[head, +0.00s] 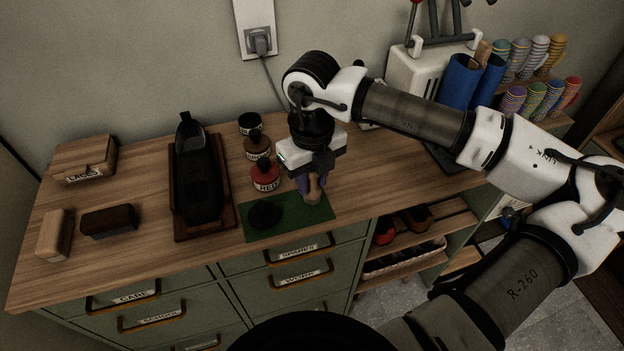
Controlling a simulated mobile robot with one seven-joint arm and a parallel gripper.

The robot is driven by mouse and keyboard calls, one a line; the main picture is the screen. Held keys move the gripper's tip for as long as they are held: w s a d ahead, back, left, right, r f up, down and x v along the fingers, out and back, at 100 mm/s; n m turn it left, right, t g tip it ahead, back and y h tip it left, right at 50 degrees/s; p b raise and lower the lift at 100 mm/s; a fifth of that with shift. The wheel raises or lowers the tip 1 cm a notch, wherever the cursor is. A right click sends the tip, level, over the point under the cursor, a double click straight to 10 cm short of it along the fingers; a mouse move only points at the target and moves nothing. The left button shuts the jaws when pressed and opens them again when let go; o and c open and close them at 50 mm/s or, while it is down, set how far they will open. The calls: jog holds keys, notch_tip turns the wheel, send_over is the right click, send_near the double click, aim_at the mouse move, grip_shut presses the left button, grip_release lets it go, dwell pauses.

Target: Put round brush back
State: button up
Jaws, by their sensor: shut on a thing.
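My gripper (309,182) points down above the right part of a green mat (292,220) on the wooden bench top. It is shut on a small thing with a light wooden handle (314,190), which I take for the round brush. The jaws hide much of it, and I cannot tell whether it touches the mat. A dark round patch or object (265,214) lies on the left part of the mat; its detail is too dark to make out.
Red (266,177), brown (257,148) and black (250,125) jars stand close left of my gripper. A black shoe (196,172) rests on a wooden board. Two block brushes (108,221) and a LACES box (84,160) are farther left. Blue tubes (461,82) stand at back right.

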jog(key=shift+f, duration=0.8)
jog(key=shift+f, duration=0.15)
jog(key=o, duration=1)
jog(key=shift+c, duration=0.2)
notch_tip(320, 180, up, 12)
jog(key=shift+r+b, duration=0.2)
jog(key=shift+b, duration=0.7)
